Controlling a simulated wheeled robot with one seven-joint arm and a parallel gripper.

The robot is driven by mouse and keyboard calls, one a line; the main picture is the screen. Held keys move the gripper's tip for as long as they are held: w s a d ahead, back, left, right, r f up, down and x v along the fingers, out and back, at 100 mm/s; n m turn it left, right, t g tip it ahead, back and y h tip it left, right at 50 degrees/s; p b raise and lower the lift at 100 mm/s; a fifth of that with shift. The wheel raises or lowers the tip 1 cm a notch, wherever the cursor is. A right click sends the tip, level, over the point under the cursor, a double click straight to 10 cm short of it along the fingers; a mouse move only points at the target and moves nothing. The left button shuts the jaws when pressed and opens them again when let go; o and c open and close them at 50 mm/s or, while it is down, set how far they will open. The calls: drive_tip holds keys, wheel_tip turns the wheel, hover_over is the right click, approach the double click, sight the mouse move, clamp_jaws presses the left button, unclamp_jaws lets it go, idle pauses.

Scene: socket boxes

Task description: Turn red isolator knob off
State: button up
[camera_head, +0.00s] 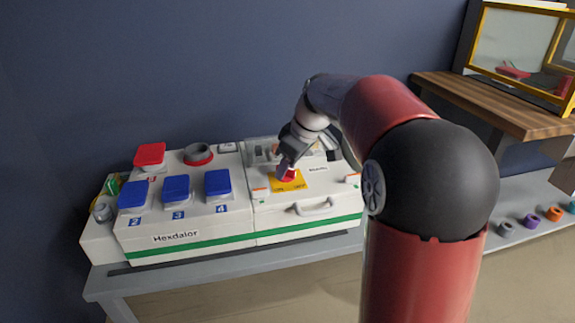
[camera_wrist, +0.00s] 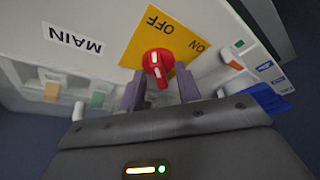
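The red isolator knob (camera_wrist: 157,61) sits on a yellow plate (camera_wrist: 140,45) marked OFF and ON, upside down in the wrist view. A white line runs along its grip; I cannot tell for sure which word it points to. In the head view the knob (camera_head: 290,175) shows partly behind my gripper (camera_head: 284,165), on the white box's sloped top. The MAIN label (camera_wrist: 75,40) is beside the plate.
On the left of the Hexdalor box (camera_head: 175,237) are blue socket lids (camera_head: 176,189), a red lid (camera_head: 150,155) and a grey round socket with a red ring (camera_head: 198,154). A white handle (camera_head: 314,207) sticks out in front of the knob. A wooden shelf (camera_head: 490,105) stands right.

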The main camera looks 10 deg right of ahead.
drive_tip(key=v, duration=0.7)
drive_tip(key=shift+r+p, duration=0.3)
drive_tip(key=shift+r, duration=0.1)
drive_tip(key=shift+s+d, duration=0.1)
drive_tip(key=s+a+f+m+t+h, duration=0.1)
drive_tip(key=s+f+m, duration=0.3)
drive_tip(key=s, duration=0.9)
drive_tip(key=s+a+f+m+t+h, duration=0.1)
drive_tip(key=s+f+m, duration=0.4)
drive_tip(key=s, duration=0.8)
drive_tip(key=shift+s+a+h, duration=0.2)
drive_tip(key=shift+s+h, duration=0.15)
drive_tip(key=shift+h, duration=0.35)
drive_tip(key=shift+f, duration=0.1)
